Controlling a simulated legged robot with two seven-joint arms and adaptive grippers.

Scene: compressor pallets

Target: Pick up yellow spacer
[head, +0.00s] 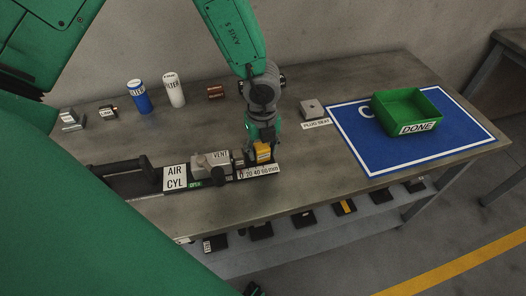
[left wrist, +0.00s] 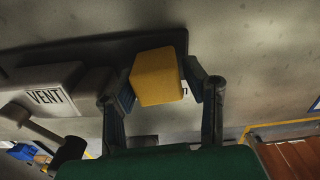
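The yellow spacer (head: 263,153) is a small yellow block at the right end of the dark fixture on the bench, by the "0 20 40 60 mm" label. My left gripper (head: 262,143) points down over it. In the left wrist view the spacer (left wrist: 157,77) sits between the two fingertips (left wrist: 160,82), with a finger against each side. The left gripper looks shut on it. Whether the spacer is clear of the surface beneath cannot be told. My right gripper does not show clearly in either view.
The grey "VENT" block (head: 212,164) and "AIR CYL" plate (head: 175,177) stand left of the spacer. A green "DONE" bin (head: 406,112) sits on a blue mat (head: 450,150) at right. A blue cylinder (head: 138,97) and white cylinder (head: 174,90) stand behind. Bare bench lies between fixture and mat.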

